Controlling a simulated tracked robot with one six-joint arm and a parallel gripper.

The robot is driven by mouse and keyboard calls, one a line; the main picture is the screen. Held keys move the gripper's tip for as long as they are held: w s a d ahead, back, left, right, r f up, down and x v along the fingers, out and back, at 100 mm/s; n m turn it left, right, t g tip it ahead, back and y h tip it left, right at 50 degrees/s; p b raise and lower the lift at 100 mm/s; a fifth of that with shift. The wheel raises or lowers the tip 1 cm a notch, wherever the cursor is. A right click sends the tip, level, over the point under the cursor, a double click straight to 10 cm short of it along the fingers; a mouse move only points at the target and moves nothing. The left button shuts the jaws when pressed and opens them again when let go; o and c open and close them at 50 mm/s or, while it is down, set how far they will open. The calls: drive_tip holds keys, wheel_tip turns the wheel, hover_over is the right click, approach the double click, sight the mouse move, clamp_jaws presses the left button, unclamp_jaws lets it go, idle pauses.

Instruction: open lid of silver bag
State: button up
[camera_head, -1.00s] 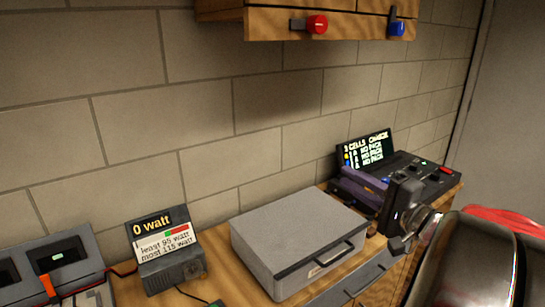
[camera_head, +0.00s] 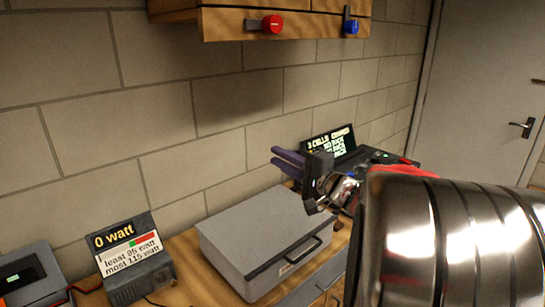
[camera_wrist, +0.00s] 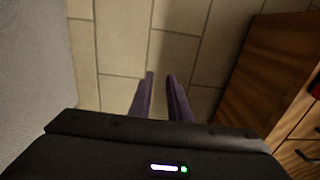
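The silver bag (camera_head: 250,228) is a grey box-shaped case on the wooden bench in the head view. Its lid is shut, and a dark handle (camera_head: 302,254) is on its front face. My gripper (camera_head: 274,157) is above and behind the bag's far right part, in the air, with its purple fingers pointing left. In the wrist view the two fingers (camera_wrist: 160,76) are a little apart with nothing between them. A grey surface (camera_wrist: 30,60) fills the left of that view; I cannot tell whether it is the bag.
A power meter reading 0 watt (camera_head: 131,256) stands left of the bag. A charger with a lit screen (camera_head: 331,142) is behind my gripper. A wooden wall cabinet (camera_head: 225,25) with red and blue knobs hangs above. A door (camera_head: 490,100) is at right.

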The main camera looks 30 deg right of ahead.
drive_tip(key=shift+w+a, duration=0.15)
drive_tip(key=shift+w, duration=0.75)
clamp_jaws()
idle(0.8)
drive_tip(key=shift+c, duration=1.9)
unclamp_jaws()
drive_tip(key=o, duration=0.4)
drive_tip(key=shift+s, duration=0.1)
drive_tip(key=s, duration=0.4)
drive_tip(key=s+d, duration=0.1)
drive_tip(key=s, duration=0.4)
drive_tip(key=s+d, duration=0.1)
drive_tip(key=s, duration=0.3)
drive_tip(key=shift+s+f, duration=0.3)
drive_tip(key=shift+f, duration=0.05)
drive_tip(key=shift+c, duration=0.4)
